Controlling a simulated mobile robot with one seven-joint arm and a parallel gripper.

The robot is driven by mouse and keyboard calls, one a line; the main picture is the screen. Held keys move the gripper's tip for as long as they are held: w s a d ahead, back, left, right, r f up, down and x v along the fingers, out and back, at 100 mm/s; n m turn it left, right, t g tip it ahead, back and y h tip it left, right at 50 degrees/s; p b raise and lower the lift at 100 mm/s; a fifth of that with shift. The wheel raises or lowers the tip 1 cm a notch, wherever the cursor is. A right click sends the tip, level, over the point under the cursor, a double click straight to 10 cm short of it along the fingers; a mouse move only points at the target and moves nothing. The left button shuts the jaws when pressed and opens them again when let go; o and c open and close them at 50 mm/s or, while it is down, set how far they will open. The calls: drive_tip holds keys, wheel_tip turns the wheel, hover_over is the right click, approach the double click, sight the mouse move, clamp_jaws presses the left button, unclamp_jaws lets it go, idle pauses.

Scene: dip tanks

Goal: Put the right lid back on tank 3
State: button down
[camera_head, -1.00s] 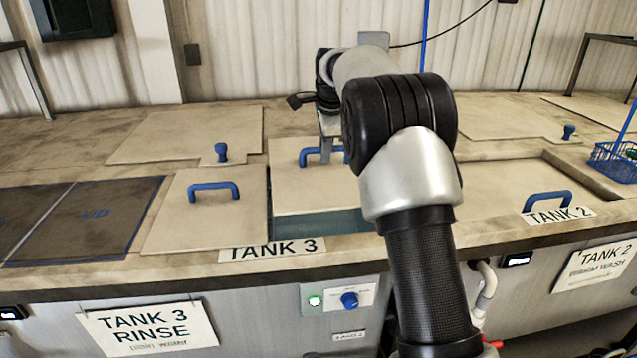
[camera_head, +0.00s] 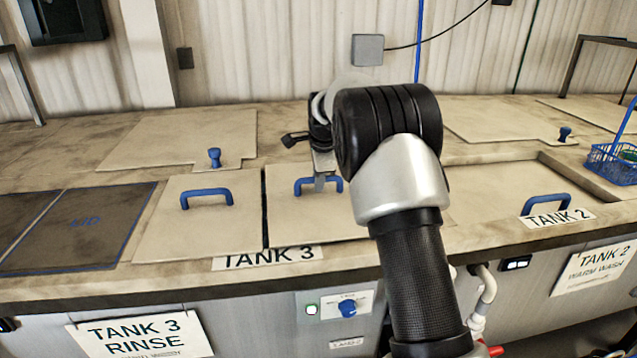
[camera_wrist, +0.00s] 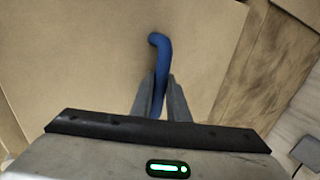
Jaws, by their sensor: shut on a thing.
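The right lid (camera_head: 290,222) of tank 3 is a beige panel with a blue bar handle (camera_head: 304,187). It lies over the right half of the tank, beside the left lid (camera_head: 165,228), with a thin dark gap between them. My gripper (camera_head: 320,185) is at the handle. In the wrist view my gripper (camera_wrist: 160,98) has its two fingers closed on the blue handle (camera_wrist: 158,42) above the lid's surface (camera_wrist: 90,60). My arm hides the right part of the lid in the head view. The tank 3 label (camera_head: 268,256) is at the front edge.
A beige panel with a blue knob (camera_head: 214,157) lies behind the left lid. A dark mat (camera_head: 85,225) is at the left. Tank 2's label (camera_head: 556,218) and a blue basket (camera_head: 612,165) are at the right. A control knob (camera_head: 347,307) sits on the front panel.

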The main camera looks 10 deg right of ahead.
drive_tip(key=shift+f, duration=0.25)
drive_tip(key=shift+w, duration=0.1)
drive_tip(key=c, duration=1.7)
unclamp_jaws()
drive_tip(key=shift+f, duration=0.15)
